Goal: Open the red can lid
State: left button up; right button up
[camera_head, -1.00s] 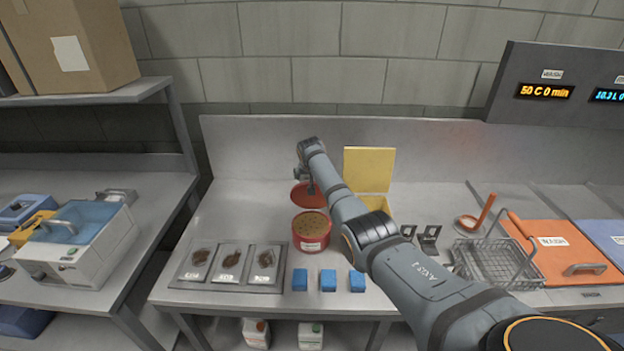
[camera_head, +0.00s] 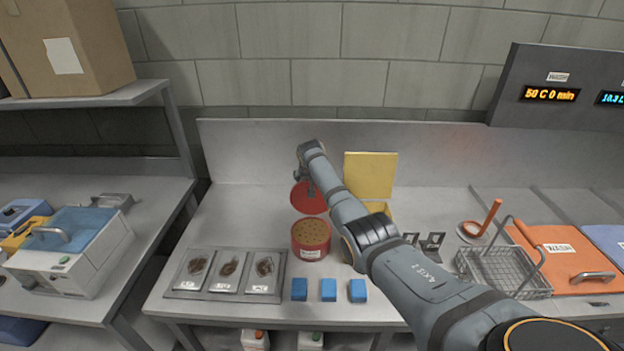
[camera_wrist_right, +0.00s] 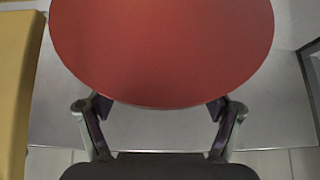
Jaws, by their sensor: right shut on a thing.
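The red can (camera_head: 311,240) stands upright on the steel bench, its top uncovered, showing a brown dotted inside. The round red lid (camera_head: 304,199) is behind the can's rim, tilted up; I cannot tell whether it touches the can. My right gripper (camera_head: 309,183) is at the lid, mostly hidden by its own arm. In the right wrist view the lid (camera_wrist_right: 162,50) fills the upper middle. The right gripper (camera_wrist_right: 160,105) has its two fingers on either side of the lid's near edge, shut on it. My left gripper is in no view.
A yellow box (camera_head: 370,176) with its lid raised stands right of the can. Three blue blocks (camera_head: 328,290) and a tray with three samples (camera_head: 228,270) lie in front. A wire basket (camera_head: 503,270) is at the right. The bench back left is clear.

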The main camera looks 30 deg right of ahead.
jog(key=o, duration=1.3)
jog(key=shift+s+f, duration=0.1)
jog(key=shift+f, duration=0.2)
jog(key=shift+o, duration=0.6)
jog(key=shift+w+d+f, duration=0.1)
jog(key=shift+w+d, duration=0.15)
jog(key=shift+s+a+r, duration=0.1)
jog(key=shift+r, duration=0.1)
jog(key=v, duration=1.1)
jog(key=shift+r, duration=0.25)
jog(key=shift+s+a, duration=0.1)
